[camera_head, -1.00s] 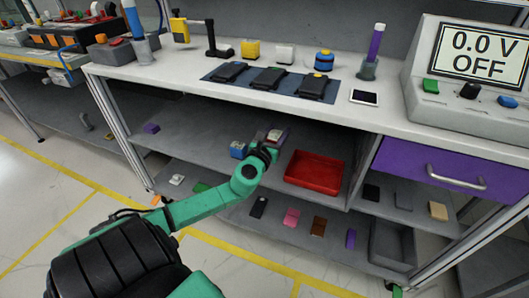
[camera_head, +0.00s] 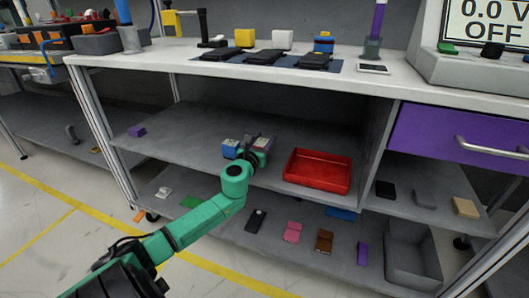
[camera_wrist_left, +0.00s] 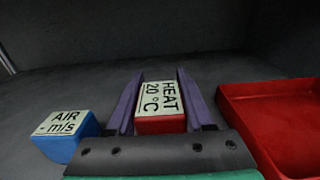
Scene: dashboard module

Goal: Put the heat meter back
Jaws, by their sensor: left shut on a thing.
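The heat meter (camera_wrist_left: 160,105) is a red block with a white label reading "HEAT 20 °C". In the left wrist view it sits between the two purple fingers of my left gripper (camera_wrist_left: 158,95), which is shut on it. In the head view my left gripper (camera_head: 258,146) is at the middle shelf under the bench, and the heat meter (camera_head: 263,142) is partly hidden by it. Whether the meter touches the shelf I cannot tell. My right gripper is not in view.
A blue air meter (camera_wrist_left: 68,135) stands close left of my gripper; it shows in the head view too (camera_head: 230,148). A red tray (camera_head: 318,185) lies to the right on the same shelf (camera_head: 190,140). The bench top (camera_head: 140,62) overhangs the shelf.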

